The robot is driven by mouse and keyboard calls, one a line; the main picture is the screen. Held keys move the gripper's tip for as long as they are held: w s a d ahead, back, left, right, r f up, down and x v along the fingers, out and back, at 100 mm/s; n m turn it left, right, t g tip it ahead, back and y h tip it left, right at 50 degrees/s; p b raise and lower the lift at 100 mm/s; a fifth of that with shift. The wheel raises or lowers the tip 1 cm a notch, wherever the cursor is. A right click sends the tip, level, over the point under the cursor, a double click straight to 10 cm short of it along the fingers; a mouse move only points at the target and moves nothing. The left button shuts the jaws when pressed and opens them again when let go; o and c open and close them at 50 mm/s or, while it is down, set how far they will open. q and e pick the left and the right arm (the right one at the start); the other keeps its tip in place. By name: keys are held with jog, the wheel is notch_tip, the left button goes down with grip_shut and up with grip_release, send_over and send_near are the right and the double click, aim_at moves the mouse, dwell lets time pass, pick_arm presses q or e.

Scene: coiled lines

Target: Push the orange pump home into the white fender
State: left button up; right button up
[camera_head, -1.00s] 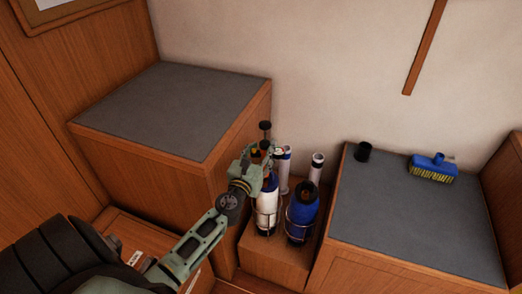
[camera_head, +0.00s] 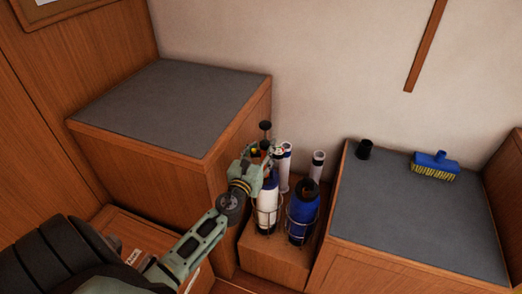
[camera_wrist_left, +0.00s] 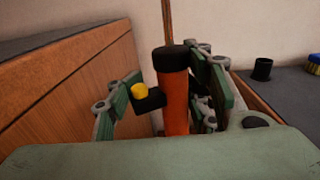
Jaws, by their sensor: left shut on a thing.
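My left gripper (camera_head: 259,160) is over the white fender (camera_head: 267,212) and shut on the orange pump. In the left wrist view the pump (camera_wrist_left: 175,108) stands upright between the fingers, an orange tube with a black cap and a yellow-tipped black side piece. In the head view its black top (camera_head: 265,126) rises above the gripper. The white fender has a blue upper end and stands in a wire holder. The gripper hides where pump and fender meet, so I cannot tell how deep the pump sits. My right gripper is not in view.
A blue fender (camera_head: 303,208) stands in its own wire holder to the right. Two white tubes stand behind, one (camera_head: 317,166) further right. Grey-topped lockers (camera_head: 170,105) flank the recess. A black cup (camera_head: 364,149) and blue brush (camera_head: 436,163) sit on the right locker (camera_head: 420,220).

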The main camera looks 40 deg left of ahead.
pick_arm(q)
jog(key=o, duration=1.4)
jog(key=shift+c, duration=0.2)
jog(key=shift+s+f, duration=0.1)
jog(key=shift+s, duration=0.05)
jog(key=v, duration=0.7)
jog(key=shift+s, duration=0.35)
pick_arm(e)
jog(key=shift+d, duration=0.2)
pick_arm(q)
jog(key=shift+d, duration=0.1)
